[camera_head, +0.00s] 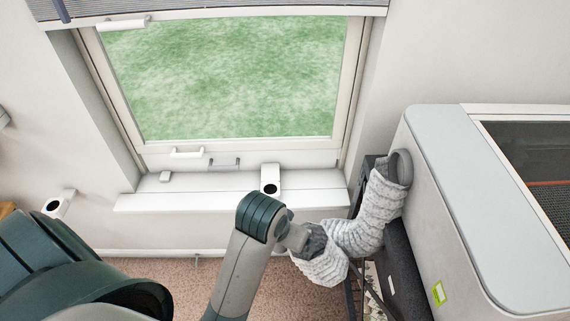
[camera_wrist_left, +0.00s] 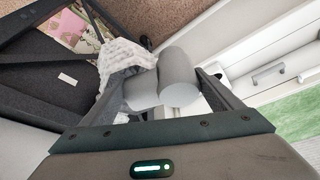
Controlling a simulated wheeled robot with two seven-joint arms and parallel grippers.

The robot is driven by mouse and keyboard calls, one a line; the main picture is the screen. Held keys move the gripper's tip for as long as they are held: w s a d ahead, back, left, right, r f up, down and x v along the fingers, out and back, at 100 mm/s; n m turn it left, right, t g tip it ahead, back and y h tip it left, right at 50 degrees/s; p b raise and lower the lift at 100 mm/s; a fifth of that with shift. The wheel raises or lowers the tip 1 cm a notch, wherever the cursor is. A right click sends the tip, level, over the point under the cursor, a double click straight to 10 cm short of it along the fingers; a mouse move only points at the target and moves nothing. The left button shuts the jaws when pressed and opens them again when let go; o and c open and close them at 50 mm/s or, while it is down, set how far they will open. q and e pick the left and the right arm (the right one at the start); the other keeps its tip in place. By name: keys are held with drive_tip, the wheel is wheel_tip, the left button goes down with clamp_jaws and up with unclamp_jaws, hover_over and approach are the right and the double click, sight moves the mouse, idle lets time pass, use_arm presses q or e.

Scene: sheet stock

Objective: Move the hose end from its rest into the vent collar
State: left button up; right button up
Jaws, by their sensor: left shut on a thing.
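My left gripper (camera_head: 312,240) is in front of the window sill, to the left of the large appliance. It is shut on the hose end (camera_wrist_left: 180,77), a smooth grey cylinder between the fingers in the left wrist view. The pale ribbed hose (camera_head: 360,225) runs from the appliance's port and bends down to the gripper. In the head view the gripper largely hides the hose end. A white fitting with a dark round hole (camera_head: 270,178) stands on the sill, apart from the gripper. A similar fitting (camera_head: 55,206) is at the left wall. Their roles cannot be told. My right gripper is not in view.
The large pale appliance (camera_head: 455,220) fills the right side. A dark frame stands beside it. Carpet lies below the sill.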

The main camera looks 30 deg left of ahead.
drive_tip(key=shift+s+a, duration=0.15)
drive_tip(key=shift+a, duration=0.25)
